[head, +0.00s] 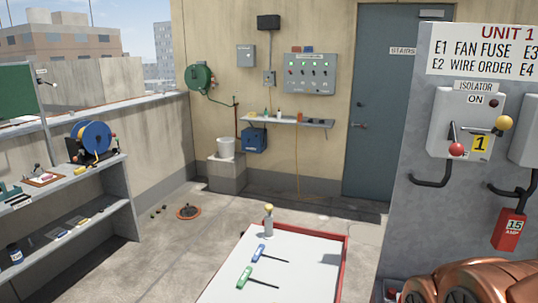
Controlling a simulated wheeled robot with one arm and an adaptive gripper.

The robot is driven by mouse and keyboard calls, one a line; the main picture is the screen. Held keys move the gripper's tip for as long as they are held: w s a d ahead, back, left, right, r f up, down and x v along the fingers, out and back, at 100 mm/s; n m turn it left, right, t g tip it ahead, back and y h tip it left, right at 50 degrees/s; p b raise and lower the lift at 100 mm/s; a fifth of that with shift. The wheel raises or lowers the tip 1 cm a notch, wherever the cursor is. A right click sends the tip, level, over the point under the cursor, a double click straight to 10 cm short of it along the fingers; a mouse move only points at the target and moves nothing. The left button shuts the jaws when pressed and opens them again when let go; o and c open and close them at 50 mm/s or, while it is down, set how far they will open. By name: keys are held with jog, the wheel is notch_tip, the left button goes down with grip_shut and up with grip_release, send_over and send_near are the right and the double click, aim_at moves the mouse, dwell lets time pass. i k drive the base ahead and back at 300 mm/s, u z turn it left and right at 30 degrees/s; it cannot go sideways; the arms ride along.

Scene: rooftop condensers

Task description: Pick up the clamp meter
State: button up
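I cannot make out a clamp meter for certain in the head view. Several small items on the left shelves are too small to identify, among them yellow and dark pieces (82,221) on the lower shelf. Copper-coloured parts of my own arm show at the bottom right. My gripper's fingers are not in view.
A white-topped, red-rimmed table (345,262) holds a green-handled tool (245,277), a blue-handled tool (258,252) and a yellow-topped item (268,222). Shelving (118,190) stands left, a grey isolator cabinet (410,220) right. Floor (165,265) between shelving and table looks clear.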

aim_at(510, 223)
jog(key=z, duration=1.3)
